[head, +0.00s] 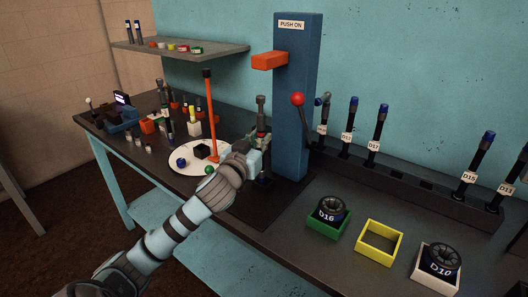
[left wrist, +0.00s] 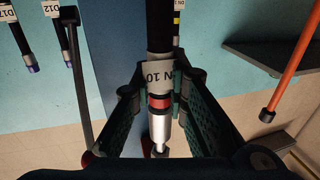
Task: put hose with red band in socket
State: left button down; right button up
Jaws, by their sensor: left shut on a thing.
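My left gripper (head: 262,142) is shut on the hose with the red band (head: 261,106), in front of the blue press column. In the left wrist view the same gripper (left wrist: 160,88) has its green-padded fingers on both sides of the hose. There the hose shows black rubber, a white "DN 10" label (left wrist: 160,76), the red band (left wrist: 159,102) and a silver end fitting (left wrist: 160,132). In the head view the hose stands about upright above a dark base (head: 263,181). The gripper hides much of its lower part, and I cannot tell whether it touches a socket. My right gripper is out of view.
The blue "PUSH ON" column (head: 292,110) has an orange block and a red-knobbed lever (head: 299,100). A black rack (head: 400,187) holds several hoses at right. Green (head: 316,228), yellow (head: 367,247) and white bins stand in front. A white plate (head: 182,171) with an orange rod (head: 211,115) lies left.

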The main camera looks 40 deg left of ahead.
pick_arm(q)
jog(key=shift+x, duration=0.85)
jog(key=f, duration=0.1)
jog(key=f+b, duration=0.1)
jog(key=f, duration=0.1)
jog(key=shift+w+f, duration=0.2)
jog(key=shift+w, duration=0.05)
jog(key=c, duration=1.6)
grip_release()
jog(key=v, duration=1.2)
jog(key=shift+p, duration=0.35)
